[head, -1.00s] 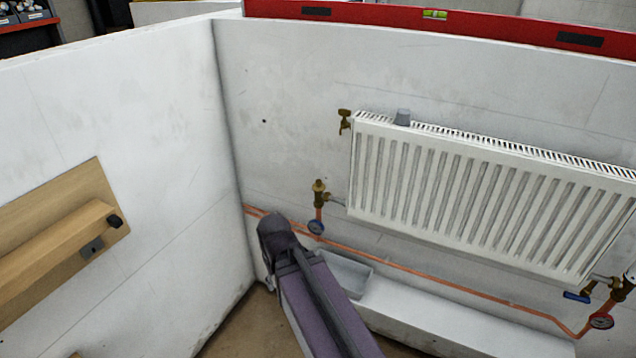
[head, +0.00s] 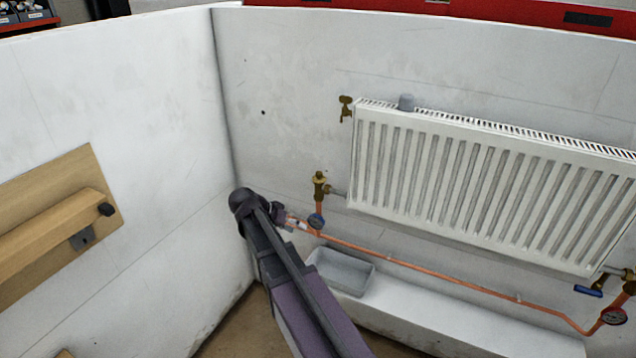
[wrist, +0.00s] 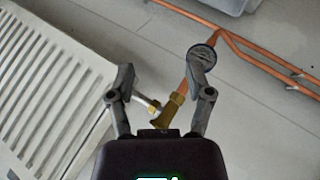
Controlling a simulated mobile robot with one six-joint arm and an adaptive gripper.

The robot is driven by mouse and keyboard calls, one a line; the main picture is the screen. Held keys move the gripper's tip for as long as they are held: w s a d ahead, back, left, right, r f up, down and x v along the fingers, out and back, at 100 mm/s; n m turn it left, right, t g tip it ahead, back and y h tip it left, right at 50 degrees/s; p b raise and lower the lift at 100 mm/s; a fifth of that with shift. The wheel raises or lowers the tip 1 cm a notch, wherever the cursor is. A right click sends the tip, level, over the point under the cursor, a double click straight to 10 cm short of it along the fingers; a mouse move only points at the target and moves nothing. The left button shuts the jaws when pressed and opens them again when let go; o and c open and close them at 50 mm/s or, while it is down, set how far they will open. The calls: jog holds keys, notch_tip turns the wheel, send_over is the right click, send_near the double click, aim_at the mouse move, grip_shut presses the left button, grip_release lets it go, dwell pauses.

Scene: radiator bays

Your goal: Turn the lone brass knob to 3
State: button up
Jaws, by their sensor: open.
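A brass valve with a small brass knob (head: 320,180) stands on the copper riser at the radiator's lower left. In the wrist view, a brass fitting (wrist: 173,106) lies between the finger bases, with a silver tail to its left. No number or scale is legible on the brass. My gripper (wrist: 162,72) is open and empty, its fingers spread either side of the fitting. In the head view, my gripper (head: 290,221) is partly hidden by my arm, low and left of the valve, close to the round gauge (head: 316,221). Contact cannot be told.
The white radiator (head: 480,190) is right of the valve. A brass fitting (head: 346,107) is at its upper left. Copper pipes (head: 420,270) run below, with another gauge (head: 613,316) and a blue-handled valve (head: 588,290). A grey tray (head: 342,272) sits on the ledge.

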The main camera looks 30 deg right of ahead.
jog(key=w+d+r+m+h+b, duration=0.1)
jog(key=w+r+m+h+b, duration=0.15)
jog(key=w+m+h, duration=0.4)
jog(key=m+g+h+b, duration=0.1)
jog(key=m+h+b, duration=0.1)
jog(key=m, duration=0.2)
send_near(319, 173)
jog(key=a, duration=0.4)
jog(key=shift+w+d+f, duration=0.15)
jog(key=shift+w+f, duration=0.25)
jog(key=shift+w, duration=0.05)
jog(key=shift+d, duration=0.1)
jog(key=d, duration=0.4)
jog(key=s+d, duration=0.1)
jog(key=d, duration=0.8)
jog(key=shift+s+d, duration=0.25)
jog(key=shift+s, duration=0.15)
